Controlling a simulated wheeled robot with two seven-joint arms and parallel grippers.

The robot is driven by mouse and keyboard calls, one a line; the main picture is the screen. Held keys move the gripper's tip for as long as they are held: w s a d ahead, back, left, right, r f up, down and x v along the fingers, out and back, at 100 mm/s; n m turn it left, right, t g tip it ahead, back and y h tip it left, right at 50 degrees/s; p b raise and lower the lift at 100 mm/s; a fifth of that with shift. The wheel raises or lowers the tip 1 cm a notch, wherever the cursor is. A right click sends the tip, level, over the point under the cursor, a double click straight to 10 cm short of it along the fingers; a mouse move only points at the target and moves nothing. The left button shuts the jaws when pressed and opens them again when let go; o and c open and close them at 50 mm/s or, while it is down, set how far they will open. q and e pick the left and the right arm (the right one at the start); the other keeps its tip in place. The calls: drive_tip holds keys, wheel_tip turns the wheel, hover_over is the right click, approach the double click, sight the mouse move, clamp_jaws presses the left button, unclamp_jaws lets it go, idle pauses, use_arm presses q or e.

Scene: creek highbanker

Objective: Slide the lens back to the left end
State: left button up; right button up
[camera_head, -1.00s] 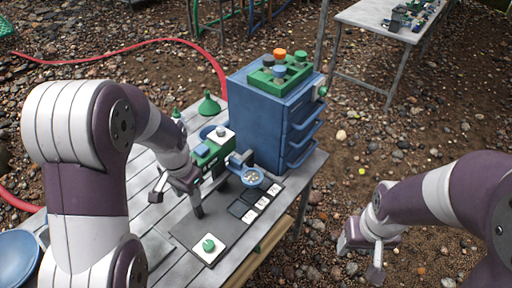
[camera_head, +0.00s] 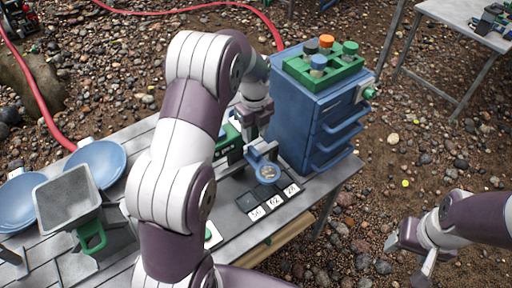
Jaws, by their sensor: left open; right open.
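The lens (camera_head: 268,172) is a round, blue-rimmed disc on a blue bracket, level with the right part of the row of numbered tiles (camera_head: 274,202) on the dark mat (camera_head: 238,222). The green device (camera_head: 229,143) stands behind it, partly hidden by my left arm. My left gripper (camera_head: 257,142) is open and points down just behind the lens, close to its bracket; whether it touches cannot be told. My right gripper (camera_head: 408,256) is open and empty, out to the right over the gravel, away from the table.
A blue drawer cabinet (camera_head: 310,110) stands right behind the lens, with a green tray (camera_head: 324,68) of coloured knobs on top. A grey hopper (camera_head: 68,200) and blue pans (camera_head: 97,163) occupy the left of the slatted table (camera_head: 140,147). Another table (camera_head: 465,14) stands far right.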

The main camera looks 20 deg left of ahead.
sight(255, 151)
use_arm(q)
wheel_tip(255, 151, down, 8)
drive_tip(key=shift+s+r, duration=0.1)
drive_tip(key=shift+r, duration=0.15)
drive_tip(key=shift+f, duration=0.15)
clamp_jaws()
